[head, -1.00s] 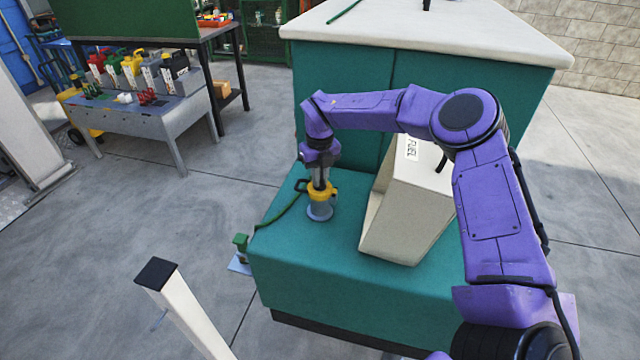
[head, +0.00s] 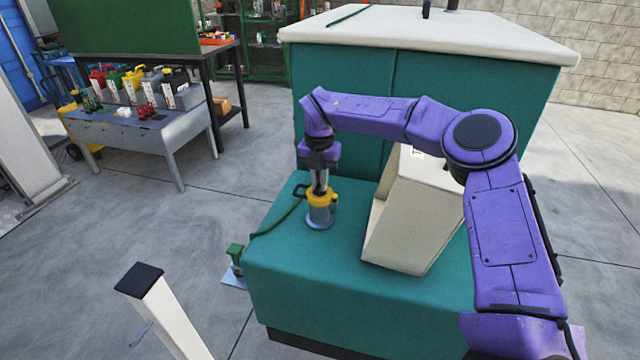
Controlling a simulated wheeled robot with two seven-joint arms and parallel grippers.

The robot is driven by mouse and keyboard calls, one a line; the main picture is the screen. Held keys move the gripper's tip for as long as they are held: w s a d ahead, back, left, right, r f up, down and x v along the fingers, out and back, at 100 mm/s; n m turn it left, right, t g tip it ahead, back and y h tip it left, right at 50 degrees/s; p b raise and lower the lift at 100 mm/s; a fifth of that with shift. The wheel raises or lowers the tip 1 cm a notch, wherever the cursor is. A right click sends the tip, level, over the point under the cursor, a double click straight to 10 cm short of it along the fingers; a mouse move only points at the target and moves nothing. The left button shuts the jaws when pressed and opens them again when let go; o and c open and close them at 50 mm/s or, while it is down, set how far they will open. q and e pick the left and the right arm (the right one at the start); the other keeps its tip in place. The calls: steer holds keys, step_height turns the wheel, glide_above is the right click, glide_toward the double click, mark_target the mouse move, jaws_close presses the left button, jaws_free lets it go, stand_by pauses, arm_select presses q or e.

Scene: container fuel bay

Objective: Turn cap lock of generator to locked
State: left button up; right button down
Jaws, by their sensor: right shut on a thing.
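The teal generator (head: 350,295) fills the middle of the head view, with a lower front deck and a taller body behind. On the deck, a grey filler neck (head: 320,217) carries a yellow cap (head: 322,198) with a dark loop handle at its left. My right gripper (head: 319,189) points straight down from above and is shut on the yellow cap. The fingertips are partly hidden at the cap's top. I cannot tell the lock's position from this view. My left gripper is not in view.
A cream box (head: 415,225) stands on the deck to the right of the cap, under my arm. A green hose (head: 275,222) runs left to a green fitting (head: 235,252). A grey table (head: 140,125) with several fuel cans is at back left. A white post (head: 165,315) stands front left.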

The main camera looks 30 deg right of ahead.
steer(key=shift+r, duration=0.1)
stand_by(0.4)
steer(key=c, duration=1.2)
jaws_free()
steer(key=shift+o, duration=0.2)
step_height(320, 180, up, 10)
steer(key=shift+r, duration=0.25)
